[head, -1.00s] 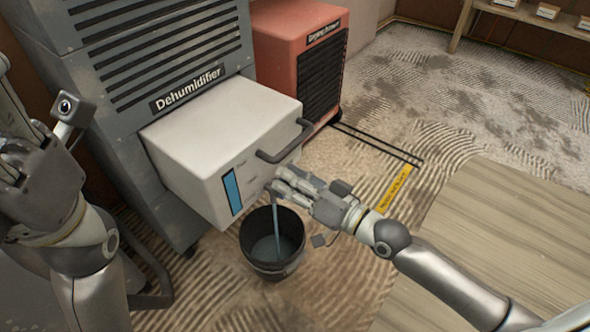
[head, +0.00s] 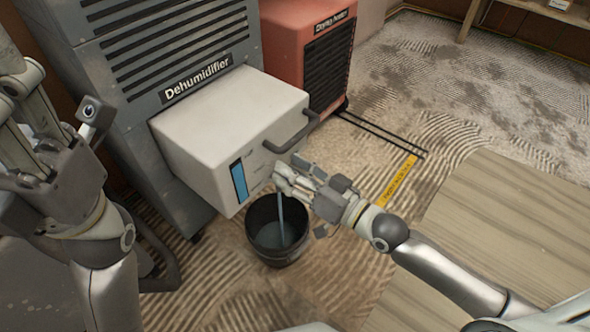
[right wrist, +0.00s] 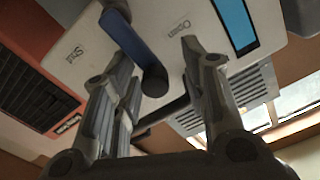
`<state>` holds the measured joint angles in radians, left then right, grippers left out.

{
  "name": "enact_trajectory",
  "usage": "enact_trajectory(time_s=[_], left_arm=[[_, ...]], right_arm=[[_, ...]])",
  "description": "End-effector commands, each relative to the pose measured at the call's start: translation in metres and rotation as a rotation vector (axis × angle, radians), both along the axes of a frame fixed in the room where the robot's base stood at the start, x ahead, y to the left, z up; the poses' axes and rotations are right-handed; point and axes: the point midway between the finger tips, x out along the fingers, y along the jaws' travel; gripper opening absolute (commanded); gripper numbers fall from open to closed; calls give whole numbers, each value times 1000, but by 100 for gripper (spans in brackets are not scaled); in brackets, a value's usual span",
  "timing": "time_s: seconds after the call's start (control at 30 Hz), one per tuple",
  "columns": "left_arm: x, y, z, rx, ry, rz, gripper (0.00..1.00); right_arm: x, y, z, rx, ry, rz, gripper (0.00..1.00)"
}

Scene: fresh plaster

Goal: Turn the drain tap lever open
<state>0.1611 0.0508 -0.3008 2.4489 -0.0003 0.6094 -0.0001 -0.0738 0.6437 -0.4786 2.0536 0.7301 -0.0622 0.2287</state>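The drain tap lever (right wrist: 128,42) is a dark blue bar on a round dark pivot in the right wrist view. It lies between the printed words Shut (right wrist: 75,52) and Open (right wrist: 180,25). My right gripper (right wrist: 160,52) has its fingers apart, one on each side of the lever; contact is unclear. In the head view my right gripper (head: 286,172) is at the lower front of the white tank (head: 215,130) and hides the lever. A bluish stream (head: 281,215) falls into the black bucket (head: 262,252). My left gripper (head: 22,110) is raised at the left, its fingertips unclear.
The grey dehumidifier (head: 165,60) stands behind the tank, which has a dark handle (head: 292,133) and a blue level window (head: 239,183). A red drying heater (head: 290,40) stands beside it. Wooden boards (head: 490,220) lie on the floor at right.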

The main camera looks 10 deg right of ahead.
Motion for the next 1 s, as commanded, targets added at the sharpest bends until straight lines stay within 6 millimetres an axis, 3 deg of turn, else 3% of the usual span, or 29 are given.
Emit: enact_trajectory(time_s=[0.57,1.0], left_arm=[[1,0,0,2,3,1,40],[1,0,0,0,2,1,40]], right_arm=[[-7,-5,-5,-9,9,1,41],[-59,-46,-6,-9,12,1,41]])
